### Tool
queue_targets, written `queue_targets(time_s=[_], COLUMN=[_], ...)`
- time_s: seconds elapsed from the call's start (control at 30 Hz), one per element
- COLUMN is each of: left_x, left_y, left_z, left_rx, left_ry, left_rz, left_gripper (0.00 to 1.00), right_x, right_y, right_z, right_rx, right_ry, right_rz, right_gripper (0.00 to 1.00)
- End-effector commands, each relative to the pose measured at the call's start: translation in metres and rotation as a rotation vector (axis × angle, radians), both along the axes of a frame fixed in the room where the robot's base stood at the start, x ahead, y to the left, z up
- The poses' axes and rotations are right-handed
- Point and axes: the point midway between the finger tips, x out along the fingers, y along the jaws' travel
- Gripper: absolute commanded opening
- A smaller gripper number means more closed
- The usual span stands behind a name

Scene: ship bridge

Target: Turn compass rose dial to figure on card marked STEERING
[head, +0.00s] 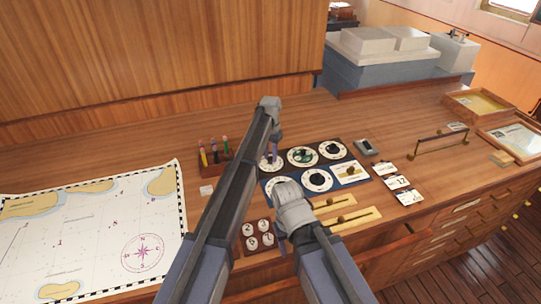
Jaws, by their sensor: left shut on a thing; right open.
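A dark blue panel (265,180) bears several white-ringed dials. My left gripper (270,158) points down at the top-left dial (264,165) and is shut on its knob, which the fingers mostly hide. The top-middle dial (302,157) has a greenish centre, and the top-right dial (333,150) a dark knob. Which dial bears the compass rose is too small to tell. Several small white cards (397,182) lie right of the panel; their headings are unreadable. My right gripper (281,240) is open and empty, low over the counter in front of the panel.
Round numbered pieces (260,234) sit in a brown holder beside my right gripper. Brass slider plates (352,219) lie to its right. A chart (90,235) covers the left of the counter. A pen rack (214,158) stands left of the panel, and a brass rail (438,143) stands right.

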Motion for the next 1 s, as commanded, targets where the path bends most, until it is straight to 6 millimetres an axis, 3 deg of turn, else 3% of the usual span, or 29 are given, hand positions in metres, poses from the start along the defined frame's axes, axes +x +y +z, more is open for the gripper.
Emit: queue_targets(time_s=[0.33, 0.87, 0.9, 1.0], left_x=[-0.0002, -0.0002, -0.0002, -0.0002], left_y=[0.0001, 0.0001, 0.0001, 0.0001], left_z=[0.0000, 0.0000, 0.0000, 0.0000], left_rx=[0.000, 0.000, 0.000, 0.000], left_ry=[0.000, 0.000, 0.000, 0.000], left_rz=[-0.125, -0.147, -0.147, -0.147], left_gripper=[0.00, 0.00, 0.30, 0.42], right_x=[0.0000, 0.0000, 0.0000, 0.0000], right_y=[0.0000, 0.0000, 0.0000, 0.0000], right_z=[0.0000, 0.0000, 0.0000, 0.0000], right_rx=[0.000, 0.000, 0.000, 0.000], right_ry=[0.000, 0.000, 0.000, 0.000], right_rz=[0.000, 0.000, 0.000, 0.000], right_gripper=[0.53, 0.53, 0.53, 0.53])
